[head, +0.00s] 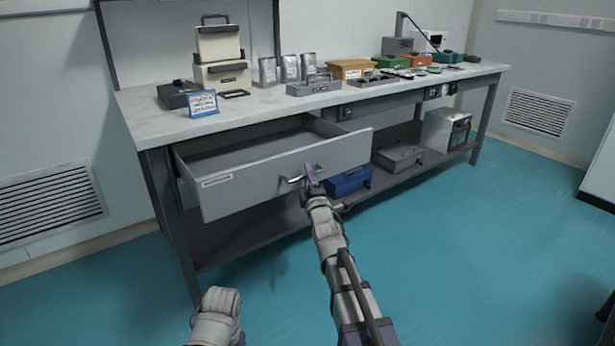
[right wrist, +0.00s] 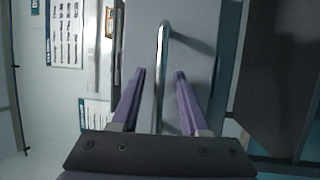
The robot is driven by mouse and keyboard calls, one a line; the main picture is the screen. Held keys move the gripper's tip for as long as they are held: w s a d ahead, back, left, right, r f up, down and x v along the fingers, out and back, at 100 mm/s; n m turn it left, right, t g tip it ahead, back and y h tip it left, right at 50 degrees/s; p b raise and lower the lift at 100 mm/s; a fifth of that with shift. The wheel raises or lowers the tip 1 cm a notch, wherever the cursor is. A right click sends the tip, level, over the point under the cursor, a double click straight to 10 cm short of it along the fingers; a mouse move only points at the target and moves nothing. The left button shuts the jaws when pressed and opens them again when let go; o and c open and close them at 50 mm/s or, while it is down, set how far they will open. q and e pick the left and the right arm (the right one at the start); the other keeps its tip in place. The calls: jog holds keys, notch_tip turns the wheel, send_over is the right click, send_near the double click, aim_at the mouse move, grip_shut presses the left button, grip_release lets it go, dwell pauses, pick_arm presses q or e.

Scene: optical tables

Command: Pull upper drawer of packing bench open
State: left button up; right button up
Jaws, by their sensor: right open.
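The packing bench (head: 145,122) has a light top and dark legs. Its upper drawer (head: 250,183) is pulled out towards me, and its empty-looking inside shows. The drawer's metal bar handle (head: 291,180) is on the front panel. My right gripper (head: 311,172) is at the drawer front, beside the handle. In the right wrist view the handle (right wrist: 161,75) stands between the two purple fingers of the open right gripper (right wrist: 159,75), with gaps on both sides. My left arm shows at the bottom of the head view, but its gripper cannot be made out.
Cases, silver pouches (head: 289,69) and trays line the bench top. The teal floor (head: 480,250) in front and to the right is clear.

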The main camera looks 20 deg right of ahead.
jog(key=s+f+b, duration=0.1)
jog(key=s, duration=0.6)
jog(key=shift+s+a+f, duration=0.2)
jog(key=shift+s, duration=0.1)
jog(key=s+a+f+m+g, duration=0.3)
jog(key=a+f+g, duration=0.2)
jog(key=f, duration=0.3)
jog(key=s+a+f+m+g, duration=0.3)
jog(key=a+f+m+g, duration=0.15)
jog(key=f, duration=0.35)
jog(key=s+a+f+m+g+p, duration=0.1)
jog(key=s+a+f+m+g, duration=0.2)
jog(key=s, duration=0.5)
jog(key=s+a+f+g, duration=0.2)
jog(key=s+g, duration=0.2)
jog(key=s, duration=0.3)
jog(key=s+a+f+m+g+p, duration=0.1)
jog(key=s+a+f+m+g, duration=0.2)
jog(key=s, duration=0.5)
notch_tip(320, 180, up, 38)
jog(key=p, duration=3.7)
jog(key=shift+w+d+r+n+g+p, duration=0.15)
jog(key=shift+d+n+g+p, duration=0.2)
jog(key=shift+d, duration=0.1)
